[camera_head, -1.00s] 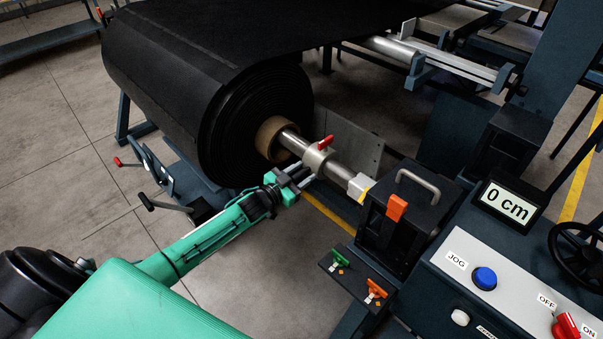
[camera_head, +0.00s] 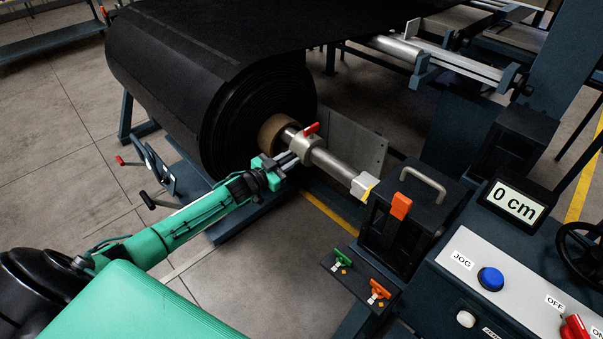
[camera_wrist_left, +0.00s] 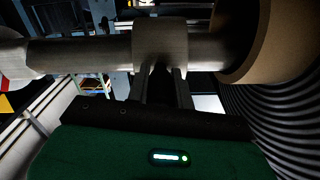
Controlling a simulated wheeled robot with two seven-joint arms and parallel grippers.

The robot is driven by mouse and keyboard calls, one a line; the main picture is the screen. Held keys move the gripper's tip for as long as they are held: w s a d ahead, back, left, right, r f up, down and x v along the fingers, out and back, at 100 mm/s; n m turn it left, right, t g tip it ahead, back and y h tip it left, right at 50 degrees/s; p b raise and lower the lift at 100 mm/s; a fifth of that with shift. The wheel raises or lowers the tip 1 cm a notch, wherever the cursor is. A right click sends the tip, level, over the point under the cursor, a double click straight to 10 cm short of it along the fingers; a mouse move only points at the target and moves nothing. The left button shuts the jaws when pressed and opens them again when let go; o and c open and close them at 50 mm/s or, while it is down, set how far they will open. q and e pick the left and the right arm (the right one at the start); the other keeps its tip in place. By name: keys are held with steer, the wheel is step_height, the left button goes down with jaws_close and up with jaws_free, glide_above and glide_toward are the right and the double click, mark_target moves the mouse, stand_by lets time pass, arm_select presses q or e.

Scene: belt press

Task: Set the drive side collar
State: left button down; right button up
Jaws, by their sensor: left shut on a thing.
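The drive side collar (camera_head: 304,146) is a pale metal ring with a red lever (camera_head: 311,129), around the steel shaft (camera_head: 335,165). It stands a short way outside the brown core (camera_head: 275,133) of the black belt roll (camera_head: 262,105). My left gripper (camera_head: 291,159) is shut on the collar from the near side. In the left wrist view the collar (camera_wrist_left: 160,45) sits between the fingertips, with the core (camera_wrist_left: 262,40) to its right and a stretch of bare shaft (camera_wrist_left: 205,50) between them. The red lever is not visible there. My right gripper is not in view.
A black bearing block (camera_head: 408,205) with an orange latch (camera_head: 401,206) takes the shaft's right end. Green and orange tags (camera_head: 378,291) sit on a small shelf below. The control panel (camera_head: 475,265) and a display (camera_head: 512,202) reading 0 cm stand at right.

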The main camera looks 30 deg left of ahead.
arm_select(q)
steer(key=a, duration=0.2)
steer(key=w+a+b, duration=0.1)
steer(key=a, duration=0.1)
steer(key=w+a, duration=0.1)
steer(key=shift+a+f+b, duration=0.1)
steer(key=shift+a+b, duration=0.2)
steer(key=shift+a, duration=0.1)
steer(key=shift+w+a, duration=0.1)
steer(key=shift+a, duration=0.2)
steer(key=shift+r, duration=0.2)
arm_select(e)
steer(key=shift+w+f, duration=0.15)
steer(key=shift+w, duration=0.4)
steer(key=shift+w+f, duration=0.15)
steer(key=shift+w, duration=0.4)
arm_select(q)
steer(key=c, duration=1.2)
jaws_free()
steer(key=shift+a, duration=0.15)
steer(key=shift+c, duration=0.2)
